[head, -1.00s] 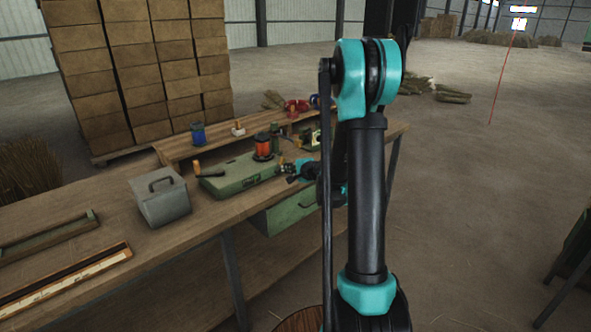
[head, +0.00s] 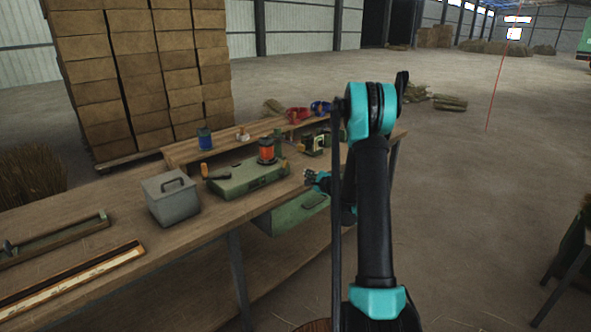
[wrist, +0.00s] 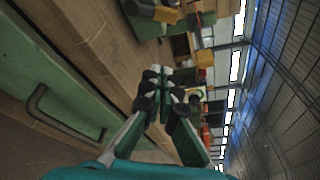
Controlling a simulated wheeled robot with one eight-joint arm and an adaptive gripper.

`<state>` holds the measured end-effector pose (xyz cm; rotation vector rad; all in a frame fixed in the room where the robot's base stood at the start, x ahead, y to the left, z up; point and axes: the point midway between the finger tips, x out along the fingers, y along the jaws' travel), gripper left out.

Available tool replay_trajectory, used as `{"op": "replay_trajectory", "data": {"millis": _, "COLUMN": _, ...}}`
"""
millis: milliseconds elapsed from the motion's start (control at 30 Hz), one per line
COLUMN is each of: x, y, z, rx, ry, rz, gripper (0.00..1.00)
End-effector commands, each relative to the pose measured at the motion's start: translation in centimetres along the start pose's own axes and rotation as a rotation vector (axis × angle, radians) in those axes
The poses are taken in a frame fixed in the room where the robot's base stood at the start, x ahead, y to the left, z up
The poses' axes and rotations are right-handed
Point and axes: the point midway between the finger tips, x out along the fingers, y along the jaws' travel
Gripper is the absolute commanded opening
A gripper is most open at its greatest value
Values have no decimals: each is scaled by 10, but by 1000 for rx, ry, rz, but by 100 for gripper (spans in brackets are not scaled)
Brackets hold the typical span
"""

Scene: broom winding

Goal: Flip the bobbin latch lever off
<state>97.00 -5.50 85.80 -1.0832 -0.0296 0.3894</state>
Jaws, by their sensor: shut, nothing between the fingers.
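The green winder box (head: 245,180) sits on the bench with an orange-red bobbin (head: 266,152) upright on it. A wooden-handled crank (head: 213,173) is at its left end. A small tan-yellow piece (head: 285,166), perhaps the latch lever's grip, stands at its right end; the lever's position is too small to tell. My gripper (head: 308,178) is right of the box, near the bench edge and apart from it. In the wrist view my gripper (wrist: 158,76) has its fingertips together and empty. A yellow-tan piece (wrist: 165,14) shows at the top there.
A green drawer (head: 292,212) hangs under the bench; its handle (wrist: 38,108) shows in the wrist view. A grey lidded box (head: 170,200) stands left of the winder. A raised shelf (head: 180,152) behind holds a blue spool (head: 204,139).

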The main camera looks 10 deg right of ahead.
Motion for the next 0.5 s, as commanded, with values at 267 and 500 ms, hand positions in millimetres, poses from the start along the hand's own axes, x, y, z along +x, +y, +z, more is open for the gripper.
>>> {"op": "replay_trajectory", "data": {"millis": 267, "x": 36, "y": 1, "z": 1, "rx": -3, "ry": -2, "rz": 2, "gripper": 0}}
{"op": "replay_trajectory", "data": {"millis": 500, "x": 84, "y": 1, "z": 1, "rx": -2, "ry": -2, "rz": 2, "gripper": 0}}
